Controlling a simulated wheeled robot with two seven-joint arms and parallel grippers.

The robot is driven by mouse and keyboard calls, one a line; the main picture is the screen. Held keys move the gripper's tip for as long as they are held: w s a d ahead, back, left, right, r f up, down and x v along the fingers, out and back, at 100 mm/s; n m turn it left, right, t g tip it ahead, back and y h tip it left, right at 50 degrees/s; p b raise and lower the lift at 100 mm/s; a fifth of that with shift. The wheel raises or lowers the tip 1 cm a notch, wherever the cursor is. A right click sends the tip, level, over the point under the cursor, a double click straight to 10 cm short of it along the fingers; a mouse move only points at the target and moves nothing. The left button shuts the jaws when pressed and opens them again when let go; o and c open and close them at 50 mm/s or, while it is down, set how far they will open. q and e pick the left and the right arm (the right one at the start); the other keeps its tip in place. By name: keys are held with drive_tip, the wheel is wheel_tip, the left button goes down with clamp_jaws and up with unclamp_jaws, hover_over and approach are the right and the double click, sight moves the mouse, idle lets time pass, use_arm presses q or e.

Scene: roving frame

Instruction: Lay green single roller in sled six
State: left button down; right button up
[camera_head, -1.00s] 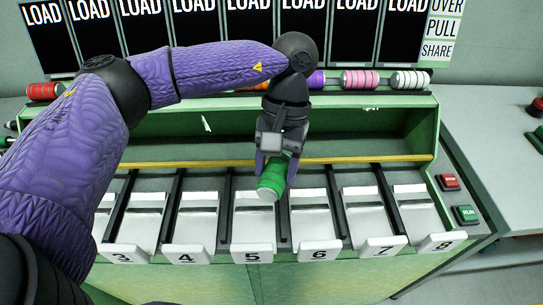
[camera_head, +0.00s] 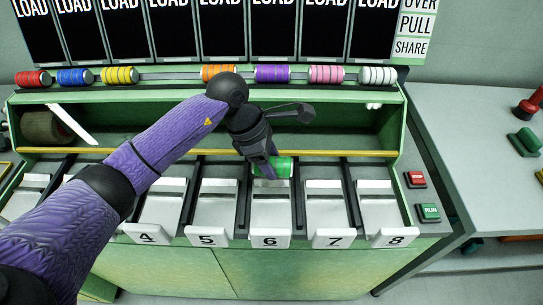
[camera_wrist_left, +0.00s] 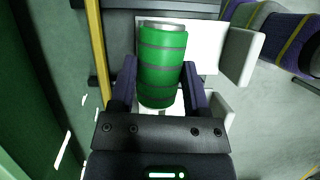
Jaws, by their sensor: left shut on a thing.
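The green roller (camera_head: 277,168) is a banded cylinder with a pale end. My left gripper (camera_head: 268,167) is shut on it, and it lies sideways over the back part of sled six (camera_head: 270,210), the white slide with the 6 tag. In the left wrist view the green roller (camera_wrist_left: 162,65) sits between the two purple fingers of my left gripper (camera_wrist_left: 158,88), with a white sled surface behind it. Whether the roller touches the sled I cannot tell. My right gripper is not in view.
Sled five (camera_head: 213,208) and sled seven (camera_head: 328,208) flank it, parted by dark rails. A yellow bar (camera_head: 340,153) runs behind the sleds. Coloured rollers, such as the purple one (camera_head: 272,73), line the top shelf. Red and green buttons (camera_head: 428,212) are at right.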

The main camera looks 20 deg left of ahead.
use_arm(q)
drive_tip(key=shift+w+a+f+n, duration=0.2)
drive_tip(key=shift+f+n, duration=0.1)
drive_tip(key=shift+n, duration=0.2)
drive_tip(key=shift+s+f+b, duration=0.1)
drive_tip(key=shift+f+b, duration=0.25)
drive_tip(key=shift+b, duration=0.05)
wheel_tip(320, 180, down, 5)
drive_tip(key=b, duration=0.4)
drive_tip(key=shift+f, duration=0.2)
drive_tip(key=shift+r, duration=0.1)
unclamp_jaws()
